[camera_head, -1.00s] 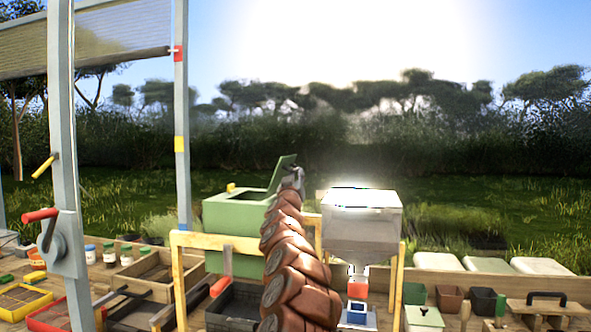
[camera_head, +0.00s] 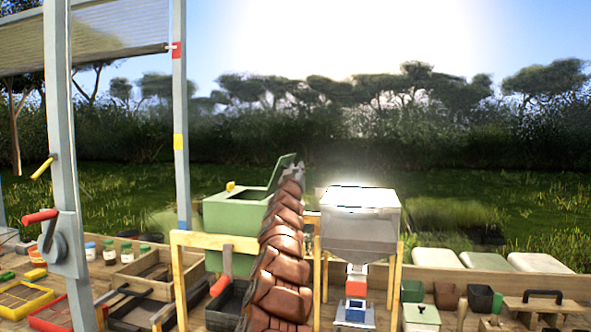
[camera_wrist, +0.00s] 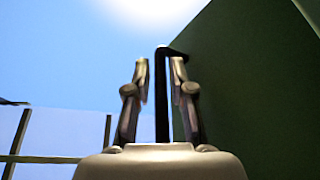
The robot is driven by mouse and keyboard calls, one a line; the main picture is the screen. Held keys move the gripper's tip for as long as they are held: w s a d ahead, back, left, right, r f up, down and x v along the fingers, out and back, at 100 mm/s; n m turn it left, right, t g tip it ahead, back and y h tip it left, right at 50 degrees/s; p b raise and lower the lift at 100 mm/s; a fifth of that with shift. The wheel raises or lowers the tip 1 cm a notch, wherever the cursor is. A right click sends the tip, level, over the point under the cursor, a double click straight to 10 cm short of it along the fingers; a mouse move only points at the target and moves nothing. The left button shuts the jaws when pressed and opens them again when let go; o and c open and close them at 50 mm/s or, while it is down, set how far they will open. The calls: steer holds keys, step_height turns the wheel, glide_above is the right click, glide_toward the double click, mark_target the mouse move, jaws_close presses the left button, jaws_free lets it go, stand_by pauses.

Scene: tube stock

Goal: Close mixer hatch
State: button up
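The green mixer (camera_head: 233,218) stands left of centre in the head view, with its hatch (camera_head: 281,174) raised and tilted up at its right side. My gripper (camera_head: 297,171) is at the hatch's right side, small and partly hidden by my brown arm. In the wrist view, the dark green hatch panel (camera_wrist: 255,90) fills the right side. A black handle bar (camera_wrist: 162,100) runs upright between the two fingers of my gripper (camera_wrist: 160,68) and bends to the panel at its top. The fingers are apart, with gaps visible beside the bar.
A grey hopper (camera_head: 360,220) on a wooden stand is right of my arm. Wooden rails (camera_head: 215,241) run in front of the mixer. Trays, jars and pots cover the bench. A grey post (camera_head: 64,160) with a red-handled crank stands at left.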

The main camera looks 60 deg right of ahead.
jaws_close()
stand_by(0.5)
